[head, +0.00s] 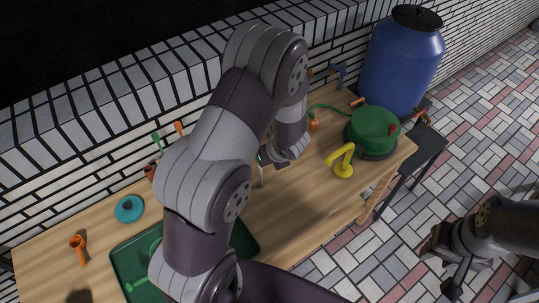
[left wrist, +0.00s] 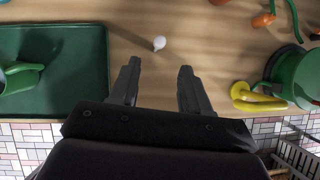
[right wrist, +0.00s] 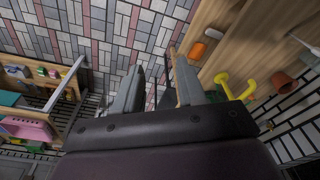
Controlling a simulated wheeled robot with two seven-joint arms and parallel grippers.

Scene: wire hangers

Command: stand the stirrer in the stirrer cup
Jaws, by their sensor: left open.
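My left gripper (left wrist: 160,67) is open and empty above the table. In the head view my left arm hides much of the table's middle. A small white rounded piece (left wrist: 159,43) shows just beyond its fingertips in the left wrist view; it may be an end of the stirrer, but I cannot tell. A small reddish cup (head: 150,173) by the wall, beside a green and an orange upright tool, may be the stirrer cup. My right gripper (right wrist: 157,82) is open and empty, away from the table, low at the right in the head view (head: 452,272).
A green tray (left wrist: 106,65) lies left of my left gripper. A yellow hooked piece (head: 343,162) and a green pot (head: 374,130) stand to the right. A teal lid (head: 129,209) and an orange-brown tool (head: 78,247) lie on the left side. A blue barrel (head: 400,65) stands behind.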

